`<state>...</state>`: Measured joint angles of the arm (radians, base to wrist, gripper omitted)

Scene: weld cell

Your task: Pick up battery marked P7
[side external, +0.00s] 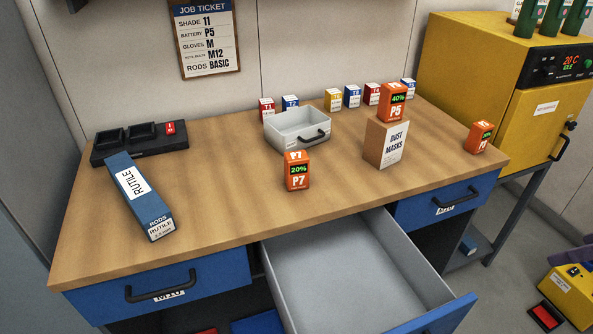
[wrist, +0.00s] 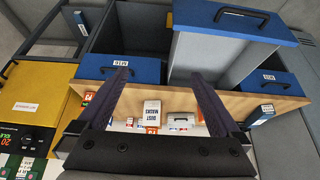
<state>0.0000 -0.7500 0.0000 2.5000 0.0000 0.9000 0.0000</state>
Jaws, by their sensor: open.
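The battery marked P7 (side external: 297,171) is an orange block with a green 20% display. It stands upright on the wooden workbench (side external: 225,195), in front of the grey tray, in the side view. I cannot make it out surely in the wrist view. My gripper (wrist: 162,76) shows only in the wrist view, where the scene appears upside down. Its two dark fingers are wide apart with nothing between them. Another orange battery, marked P5 (side external: 393,103) with 40%, stands on the dust masks box (side external: 386,143). A third orange battery (side external: 480,137) stands near the right edge.
An open drawer (side external: 350,265) juts out below the front edge. A grey tray (side external: 293,130), small boxes, a blue rod box (side external: 139,196) and a black charger (side external: 142,150) occupy the bench. The job ticket (side external: 204,38) lists battery P5. Bench around P7's front is clear.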

